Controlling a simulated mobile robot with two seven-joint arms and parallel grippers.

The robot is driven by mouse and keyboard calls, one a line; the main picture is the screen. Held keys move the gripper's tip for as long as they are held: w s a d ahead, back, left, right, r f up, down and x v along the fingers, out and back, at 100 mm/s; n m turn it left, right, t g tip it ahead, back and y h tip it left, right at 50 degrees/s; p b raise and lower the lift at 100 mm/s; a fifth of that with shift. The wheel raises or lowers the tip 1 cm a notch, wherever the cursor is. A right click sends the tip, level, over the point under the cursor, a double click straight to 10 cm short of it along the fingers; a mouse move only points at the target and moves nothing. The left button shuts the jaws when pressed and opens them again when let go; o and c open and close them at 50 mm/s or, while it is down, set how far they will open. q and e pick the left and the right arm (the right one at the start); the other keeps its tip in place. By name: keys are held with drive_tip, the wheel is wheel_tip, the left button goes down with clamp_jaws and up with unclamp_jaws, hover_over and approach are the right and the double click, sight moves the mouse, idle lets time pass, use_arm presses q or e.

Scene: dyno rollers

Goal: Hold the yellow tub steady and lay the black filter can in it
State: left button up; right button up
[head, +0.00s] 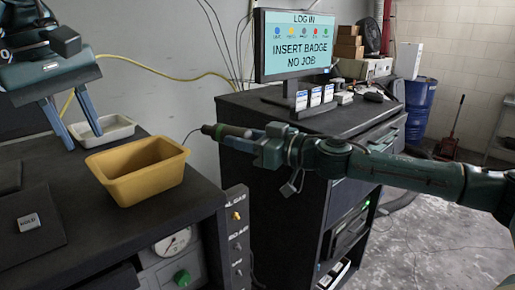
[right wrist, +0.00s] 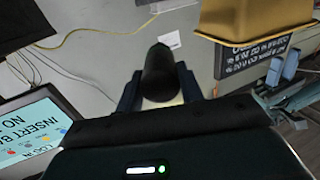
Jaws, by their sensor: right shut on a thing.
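The yellow tub (head: 143,185) stands upright near the right edge of the dark bench, and I see nothing in it. It also shows at the top right of the right wrist view (right wrist: 252,22). My right gripper (head: 228,136) is shut on the black filter can (head: 211,130), to the right of the tub and apart from it. In the right wrist view the dark can (right wrist: 158,72) sticks out between the two fingers. My left gripper (head: 73,118) is open and empty, fingers pointing down, behind and left of the tub; I see no contact with it.
A white tray (head: 104,130) sits behind the tub. A small labelled block (head: 29,222) lies on a dark plate at the left. A monitor (head: 300,46) stands on a second dark cabinet at the back. A gap separates bench and cabinet.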

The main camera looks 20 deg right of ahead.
sight(104, 176)
use_arm(q)
drive_tip(key=f, duration=0.4)
drive_tip(key=d+f, duration=0.1)
drive_tip(key=f, duration=0.7)
drive_tip(key=shift+w+d, duration=0.35)
drive_tip(key=shift+d, duration=0.05)
use_arm(e)
drive_tip(key=a+r+n+g+y, duration=0.3)
drive_tip(key=a+r+n+g, duration=0.1)
drive_tip(key=a, duration=0.4)
drive_tip(key=a+r+n+g+y, duration=0.3)
drive_tip(key=a+r+n+g, duration=0.1)
drive_tip(key=a+r+g, duration=0.2)
drive_tip(key=a+r, duration=0.1)
drive_tip(key=a, duration=0.1)
drive_tip(key=shift+a+g+y, duration=0.3)
drive_tip(key=shift+y, duration=0.1)
use_arm(q)
drive_tip(key=shift+c, duration=0.2)
use_arm(e)
drive_tip(key=shift+s+r, duration=0.1)
use_arm(q)
clamp_jaws()
